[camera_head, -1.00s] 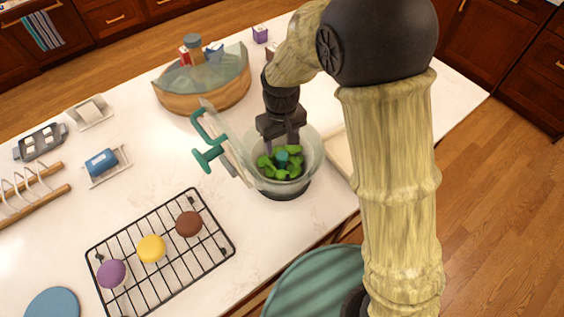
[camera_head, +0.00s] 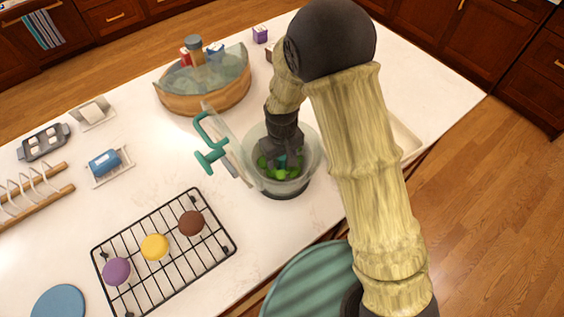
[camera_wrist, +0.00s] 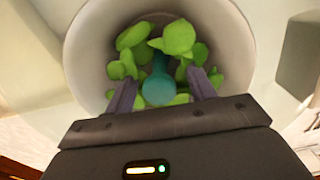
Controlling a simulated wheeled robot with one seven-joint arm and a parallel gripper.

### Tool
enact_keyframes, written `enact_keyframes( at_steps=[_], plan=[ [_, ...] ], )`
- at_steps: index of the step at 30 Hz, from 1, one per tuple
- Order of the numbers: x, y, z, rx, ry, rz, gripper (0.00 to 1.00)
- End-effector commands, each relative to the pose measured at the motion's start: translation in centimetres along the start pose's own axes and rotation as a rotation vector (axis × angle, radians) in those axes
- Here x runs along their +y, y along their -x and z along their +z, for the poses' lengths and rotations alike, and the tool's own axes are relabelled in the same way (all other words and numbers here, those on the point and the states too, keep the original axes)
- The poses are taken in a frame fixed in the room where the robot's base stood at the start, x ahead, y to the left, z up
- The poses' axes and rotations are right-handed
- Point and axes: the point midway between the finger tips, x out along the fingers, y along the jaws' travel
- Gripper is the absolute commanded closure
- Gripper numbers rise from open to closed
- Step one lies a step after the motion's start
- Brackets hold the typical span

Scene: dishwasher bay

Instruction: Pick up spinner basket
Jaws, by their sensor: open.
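The spinner (camera_head: 307,162) is a clear bowl on a dark base on the white counter. Its lid (camera_head: 232,150), with a teal handle, leans tilted against the bowl's left side. Inside are green leaves around a teal centre post (camera_wrist: 158,88), which I take as part of the spinner basket; the basket's walls are hard to tell from the bowl. My gripper (camera_wrist: 163,92) reaches down into the bowl from above. Its two fingers are open, one on each side of the teal post, with leaves close around them. In the head view my gripper (camera_head: 281,150) partly hides the leaves and post.
A black wire rack (camera_head: 183,268) with purple, yellow and brown round items stands front left. A wooden-sided container (camera_head: 205,97) with a clear top stands behind. A pale tray (camera_head: 405,140) lies right, partly behind my arm. A teal round seat (camera_head: 315,285) stands below the counter edge.

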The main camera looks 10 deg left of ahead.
Motion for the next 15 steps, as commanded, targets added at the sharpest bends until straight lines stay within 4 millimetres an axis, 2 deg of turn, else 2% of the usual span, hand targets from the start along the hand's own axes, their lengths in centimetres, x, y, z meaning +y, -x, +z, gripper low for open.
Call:
enact_keyframes(
  at_steps=[7,15],
  plan=[
    [0.0,-2.5,0.1,-0.003,-0.001,0.0,0.45],
    [0.0,-2.9,0.0,0.0,0.0,0.0,0.45]
  ],
)
